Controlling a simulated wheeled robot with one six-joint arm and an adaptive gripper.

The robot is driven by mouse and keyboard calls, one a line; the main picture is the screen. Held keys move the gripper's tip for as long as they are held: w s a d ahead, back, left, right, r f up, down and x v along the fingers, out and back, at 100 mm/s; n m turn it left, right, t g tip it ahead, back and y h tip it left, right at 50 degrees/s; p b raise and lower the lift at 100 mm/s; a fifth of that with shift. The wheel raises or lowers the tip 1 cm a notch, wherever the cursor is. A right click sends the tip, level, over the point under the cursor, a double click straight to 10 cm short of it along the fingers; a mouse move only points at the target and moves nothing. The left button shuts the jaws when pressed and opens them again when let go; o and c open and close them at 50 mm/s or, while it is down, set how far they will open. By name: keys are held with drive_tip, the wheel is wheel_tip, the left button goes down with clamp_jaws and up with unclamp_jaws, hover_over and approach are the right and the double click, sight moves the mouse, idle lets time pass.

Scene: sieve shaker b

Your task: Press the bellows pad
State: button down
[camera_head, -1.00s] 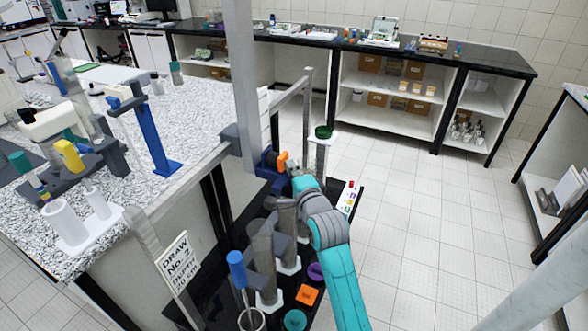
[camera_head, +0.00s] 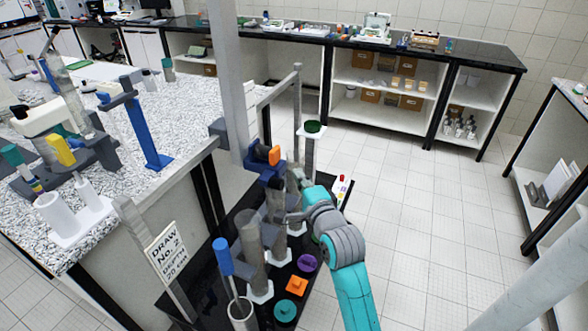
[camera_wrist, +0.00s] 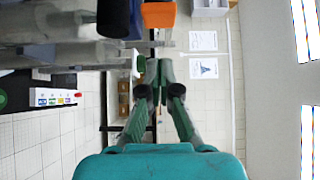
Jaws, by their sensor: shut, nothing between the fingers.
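My gripper (camera_head: 297,178) is shut and empty. It is in the air just right of the dark blue and orange unit. In the wrist view its green fingers (camera_wrist: 158,68) meet at the tips. The orange block (camera_head: 274,155) on its dark blue mount (camera_head: 266,172) also shows at the top of the wrist view (camera_wrist: 158,14). I cannot tell which thing is the bellows pad.
A green-topped white post (camera_head: 312,128) stands beyond my gripper. Grey cylinders (camera_head: 250,240) and a blue-handled tool (camera_head: 223,258) stand on the deck to the left. The floor (camera_head: 420,220) to the right is clear.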

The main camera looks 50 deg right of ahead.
drive_tip(key=shift+v, duration=1.95)
drive_tip(key=s+a+f+n+y, duration=0.3)
drive_tip(key=s+a+f+n, duration=0.8)
drive_tip(key=a, duration=0.4)
drive_tip(key=s+a+f+n+y, duration=0.1)
drive_tip(key=s+a+n, duration=0.2)
drive_tip(key=s, duration=0.4)
drive_tip(key=s+a+n+g+y, duration=0.1)
drive_tip(key=s+a+n+y, duration=0.1)
drive_tip(key=s+n, duration=0.3)
drive_tip(key=s+a+f+n+y, duration=0.1)
drive_tip(key=s+a+n, duration=0.3)
drive_tip(key=s, duration=0.7)
drive_tip(key=shift+f+g+y, duration=0.3)
drive_tip(key=shift+f, duration=0.05)
